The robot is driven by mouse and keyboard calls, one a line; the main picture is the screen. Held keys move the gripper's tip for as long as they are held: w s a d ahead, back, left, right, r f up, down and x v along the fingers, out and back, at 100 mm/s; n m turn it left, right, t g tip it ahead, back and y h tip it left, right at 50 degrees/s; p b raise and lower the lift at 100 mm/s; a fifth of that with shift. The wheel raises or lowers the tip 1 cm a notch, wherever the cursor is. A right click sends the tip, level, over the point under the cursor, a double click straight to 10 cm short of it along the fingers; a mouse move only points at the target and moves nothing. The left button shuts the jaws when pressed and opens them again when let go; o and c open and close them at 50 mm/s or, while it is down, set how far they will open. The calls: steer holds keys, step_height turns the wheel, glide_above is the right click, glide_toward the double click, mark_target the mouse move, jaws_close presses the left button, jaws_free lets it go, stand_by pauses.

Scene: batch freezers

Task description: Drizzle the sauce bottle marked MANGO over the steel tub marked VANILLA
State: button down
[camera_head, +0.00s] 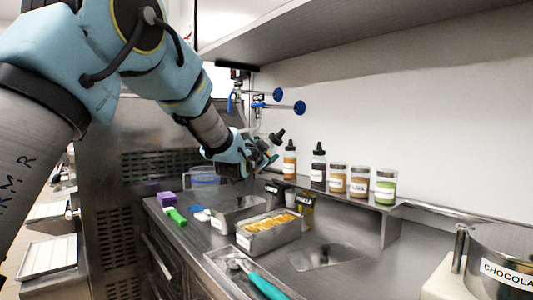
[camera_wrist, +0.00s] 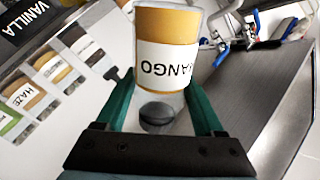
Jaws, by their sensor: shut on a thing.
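My gripper (camera_head: 262,155) is raised above the back of the counter, shut on the MANGO sauce bottle (camera_wrist: 167,42). In the wrist view, the green fingers (camera_wrist: 163,88) close on both sides of its clear body, with amber sauce and a white label. In the head view, the bottle's dark nozzle (camera_head: 277,137) points up and right, so it is tilted; its body is mostly hidden. A black plate reading VANILLA (camera_wrist: 28,22) shows in the wrist view. Two steel tubs stand below: one rear tub (camera_head: 237,220) and one with yellow contents (camera_head: 262,243); their labels are unreadable.
On the back shelf are two more bottles (camera_head: 318,172) and several labelled jars (camera_head: 360,184). Blue-handled taps (camera_head: 277,95) stick out behind the gripper. A CHOCOLATE pot (camera_head: 500,265) stands at right. A green-handled scoop (camera_head: 265,285) lies in front.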

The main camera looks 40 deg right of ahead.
steer(key=n+b, duration=0.1)
steer(key=n, duration=0.1)
steer(key=r+n, duration=0.1)
steer(key=n, duration=0.1)
steer(key=shift+w+b, duration=0.1)
steer(key=shift+b, duration=0.3)
steer(key=n, duration=0.2)
steer(key=r+n+b, duration=0.1)
steer(key=n, duration=0.1)
steer(key=s+b+v, duration=0.1)
steer(key=b+v, duration=0.8)
steer(key=v, duration=0.6)
steer(key=shift+s+d, duration=0.2)
steer(key=shift+d, duration=0.1)
steer(key=shift+r, duration=0.1)
